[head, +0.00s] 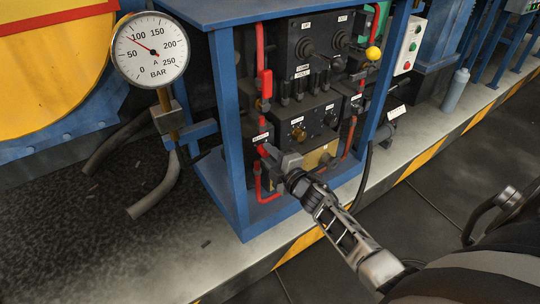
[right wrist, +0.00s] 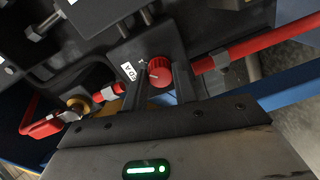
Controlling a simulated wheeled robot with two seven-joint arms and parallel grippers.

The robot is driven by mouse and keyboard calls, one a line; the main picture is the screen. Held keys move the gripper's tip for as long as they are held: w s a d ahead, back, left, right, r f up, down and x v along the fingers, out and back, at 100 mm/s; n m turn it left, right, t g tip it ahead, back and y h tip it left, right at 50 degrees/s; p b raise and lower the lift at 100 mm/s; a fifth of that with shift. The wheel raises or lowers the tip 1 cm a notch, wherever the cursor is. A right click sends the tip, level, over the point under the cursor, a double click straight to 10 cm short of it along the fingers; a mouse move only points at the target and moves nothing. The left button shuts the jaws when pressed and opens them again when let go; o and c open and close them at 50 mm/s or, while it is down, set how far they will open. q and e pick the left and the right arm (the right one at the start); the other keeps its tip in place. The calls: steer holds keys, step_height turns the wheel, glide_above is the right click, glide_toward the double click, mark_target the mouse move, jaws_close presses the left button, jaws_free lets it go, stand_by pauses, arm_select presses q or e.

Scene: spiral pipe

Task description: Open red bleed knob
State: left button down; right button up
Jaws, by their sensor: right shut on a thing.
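The red bleed knob (right wrist: 160,71) is a small round ribbed knob with a light pointer line on its face, set in the dark valve block beside a white label. My right gripper (right wrist: 161,84) has one finger on each side of it and is shut on it. In the head view my right gripper (head: 272,156) reaches the lower left of the panel inside the blue frame and hides most of the knob. My left gripper is not in view.
A pressure gauge (head: 151,50) at upper left reads between 50 and 100 bar. Blue frame posts (head: 229,130) flank the panel. Red pipes (head: 261,55) run along it, and a yellow ball handle (head: 373,54) sticks out at right. The floor (head: 430,220) in front is clear.

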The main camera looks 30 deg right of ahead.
steer(key=shift+d, duration=0.1)
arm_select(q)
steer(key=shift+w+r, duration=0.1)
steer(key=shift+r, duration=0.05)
arm_select(e)
steer(key=o, duration=1)
steer(key=shift+c, duration=0.2)
steer(key=shift+s, duration=0.55)
arm_select(q)
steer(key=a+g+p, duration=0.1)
steer(key=p, duration=0.2)
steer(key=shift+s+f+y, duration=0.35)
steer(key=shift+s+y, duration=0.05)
arm_select(e)
steer(key=s, duration=1.5)
steer(key=shift+r, duration=0.35)
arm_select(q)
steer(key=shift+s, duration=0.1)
arm_select(e)
steer(key=shift+w, duration=0.1)
